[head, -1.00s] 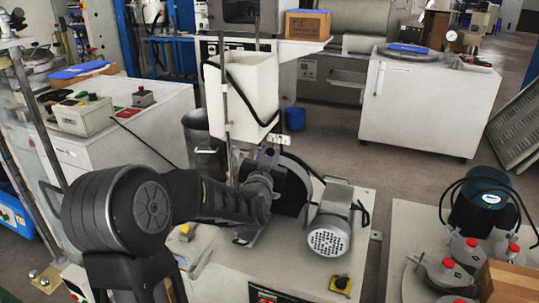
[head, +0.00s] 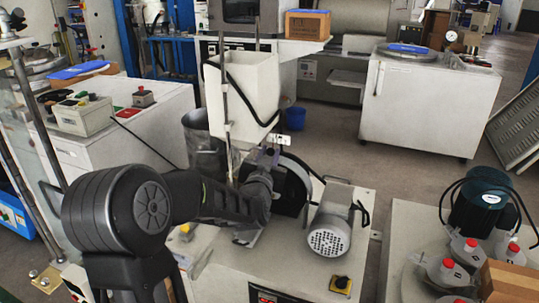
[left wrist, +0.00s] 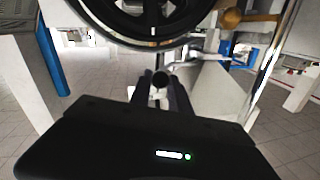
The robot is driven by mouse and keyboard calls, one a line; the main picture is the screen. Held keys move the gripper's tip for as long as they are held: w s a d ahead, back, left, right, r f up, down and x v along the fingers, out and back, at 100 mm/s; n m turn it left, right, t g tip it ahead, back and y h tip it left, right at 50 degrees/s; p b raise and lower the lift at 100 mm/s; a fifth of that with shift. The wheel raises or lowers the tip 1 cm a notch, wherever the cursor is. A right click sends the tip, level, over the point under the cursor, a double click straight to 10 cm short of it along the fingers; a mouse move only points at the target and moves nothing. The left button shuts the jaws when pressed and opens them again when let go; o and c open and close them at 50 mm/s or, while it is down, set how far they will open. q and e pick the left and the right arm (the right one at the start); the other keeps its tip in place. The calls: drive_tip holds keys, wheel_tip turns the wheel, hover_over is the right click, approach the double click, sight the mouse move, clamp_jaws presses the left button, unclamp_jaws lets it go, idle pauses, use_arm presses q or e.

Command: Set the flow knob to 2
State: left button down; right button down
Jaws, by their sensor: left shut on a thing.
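My left gripper (head: 268,156) reaches in from the left, just below the white hopper and beside the dark wheel of the bench machine. In the head view my wrist and fingers hide the knob. My right gripper is not in view.
The white hopper (head: 250,95) stands just behind my left gripper. The large dark wheel (head: 295,184) and a grey motor (head: 331,225) are close on its right. A metal bin (head: 203,148) stands behind my forearm. A dark wheel (left wrist: 152,15) also fills the top of the left wrist view.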

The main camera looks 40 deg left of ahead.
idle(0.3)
use_arm(q)
drive_tip(key=shift+w+d, duration=0.2)
drive_tip(key=shift+d, duration=0.4)
drive_tip(key=shift+w+d, duration=0.2)
drive_tip(key=shift+d, duration=0.35)
drive_tip(key=c, duration=1.2)
unclamp_jaws()
